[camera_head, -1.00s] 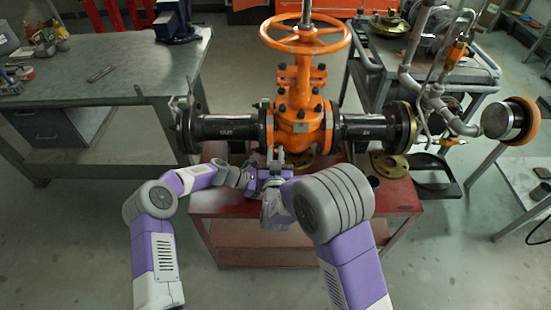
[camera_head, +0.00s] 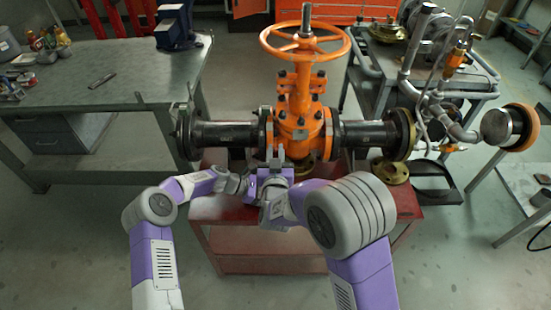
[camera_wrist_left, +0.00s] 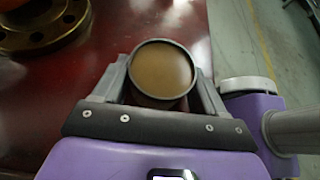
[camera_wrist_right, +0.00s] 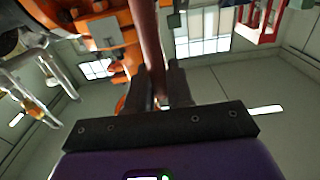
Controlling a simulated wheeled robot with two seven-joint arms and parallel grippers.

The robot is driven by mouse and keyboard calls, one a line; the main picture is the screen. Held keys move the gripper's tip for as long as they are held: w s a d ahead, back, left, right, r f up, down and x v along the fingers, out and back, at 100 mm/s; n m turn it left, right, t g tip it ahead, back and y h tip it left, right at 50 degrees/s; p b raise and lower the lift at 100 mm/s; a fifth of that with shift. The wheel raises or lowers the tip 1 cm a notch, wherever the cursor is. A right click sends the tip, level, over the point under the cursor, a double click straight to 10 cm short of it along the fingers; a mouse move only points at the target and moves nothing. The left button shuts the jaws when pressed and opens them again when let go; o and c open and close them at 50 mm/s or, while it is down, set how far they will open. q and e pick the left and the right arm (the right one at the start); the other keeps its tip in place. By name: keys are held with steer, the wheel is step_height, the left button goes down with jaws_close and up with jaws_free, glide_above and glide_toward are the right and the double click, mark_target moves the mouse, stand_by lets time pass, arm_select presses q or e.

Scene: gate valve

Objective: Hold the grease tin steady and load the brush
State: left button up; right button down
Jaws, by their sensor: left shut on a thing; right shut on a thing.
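The grease tin (camera_wrist_left: 161,70) is round with a grey rim and holds smooth brown grease. My left gripper (camera_wrist_left: 163,84) is shut on it, one finger on each side, above the red table in the left wrist view. In the right wrist view my right gripper (camera_wrist_right: 161,80) is shut on a reddish-brown handle, the brush (camera_wrist_right: 147,35). The handle runs up and out of the picture; the bristles cannot be made out. In the head view my right gripper (camera_head: 275,158) is in front of the orange valve. The tin, brush and left fingers are hidden or too small there.
The orange gate valve (camera_head: 298,125) with its handwheel and black flanged pipes stands just behind my grippers. The red table (camera_head: 265,240) is below them. A brass flange (camera_wrist_left: 43,22) lies near the tin. A grey bench (camera_head: 120,75) is at the left.

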arm_select(q)
steer(key=o, duration=0.9)
steer(key=shift+c, duration=0.2)
